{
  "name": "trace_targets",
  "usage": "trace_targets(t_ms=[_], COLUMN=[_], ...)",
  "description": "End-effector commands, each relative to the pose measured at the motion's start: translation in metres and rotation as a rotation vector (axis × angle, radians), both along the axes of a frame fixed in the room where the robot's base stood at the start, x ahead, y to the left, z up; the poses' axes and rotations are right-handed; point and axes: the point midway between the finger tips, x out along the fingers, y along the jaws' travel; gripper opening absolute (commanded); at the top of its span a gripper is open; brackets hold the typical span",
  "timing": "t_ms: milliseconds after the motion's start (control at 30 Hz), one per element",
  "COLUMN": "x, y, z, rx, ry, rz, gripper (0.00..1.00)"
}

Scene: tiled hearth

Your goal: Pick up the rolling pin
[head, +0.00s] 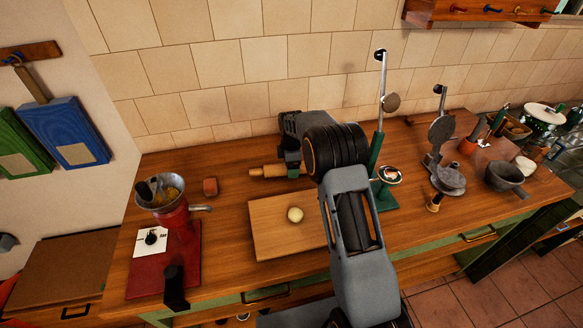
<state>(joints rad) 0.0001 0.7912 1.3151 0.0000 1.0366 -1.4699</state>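The wooden rolling pin (273,171) lies on the wooden counter, behind the cutting board and near the tiled wall. Its left handle and part of its body show in the head view; its right part is hidden behind my gripper and arm. My gripper (293,172) points down at the right portion of the pin, its fingertips level with the pin in the picture. Whether the fingers are around it, touching it, or open or shut cannot be seen from this angle.
A cutting board (270,222) with a pale dough ball (295,214) lies in front of the pin. A red grinder (174,212) stands left, and a small reddish block (210,186) nearby. A green stand (378,165) rises close to my arm's right. Metal irons (441,150) stand farther right.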

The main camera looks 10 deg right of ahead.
Motion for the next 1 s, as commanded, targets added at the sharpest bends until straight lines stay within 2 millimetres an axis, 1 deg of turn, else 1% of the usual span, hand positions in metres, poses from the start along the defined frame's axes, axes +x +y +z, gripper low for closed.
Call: trace_targets(t_ms=[100, 167, 433, 1000], x=[0.000, 0.000, 0.000, 0.000], y=[0.000, 0.000, 0.001, 0.001], z=[-0.010, -0.014, -0.015, -0.015], rx=[0.000, 0.000, 0.000, 0.000], ry=[0.001, -0.001, -0.002, -0.001], rz=[0.001, 0.001, 0.001, 0.001], gripper=[0.80, 0.80, 0.80, 0.25])
